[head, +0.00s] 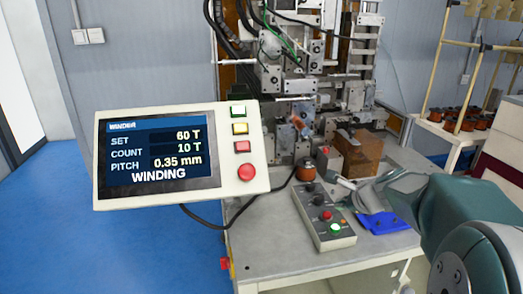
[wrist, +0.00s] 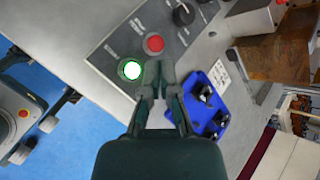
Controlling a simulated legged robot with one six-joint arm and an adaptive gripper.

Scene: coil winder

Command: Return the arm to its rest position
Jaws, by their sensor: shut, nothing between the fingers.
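My arm (head: 450,210) reaches in from the right in the head view, over the front of the machine table. My gripper (wrist: 155,72) shows in the wrist view with its fingertips together and nothing between them. It is close to the control box (wrist: 103,60), beside the lit green button (wrist: 129,69) and below the red button (wrist: 154,44). In the head view the box (head: 318,205) lies on the table, left of the arm, with its green button (head: 336,229) lit.
The winder display (head: 157,155) reads WINDING, count 10 T, set 60 T. The coil winding machine (head: 310,75) stands behind the box. A blue tray (wrist: 221,82) with dark parts lies right of my gripper. A rack with spools (head: 470,118) stands at the back right.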

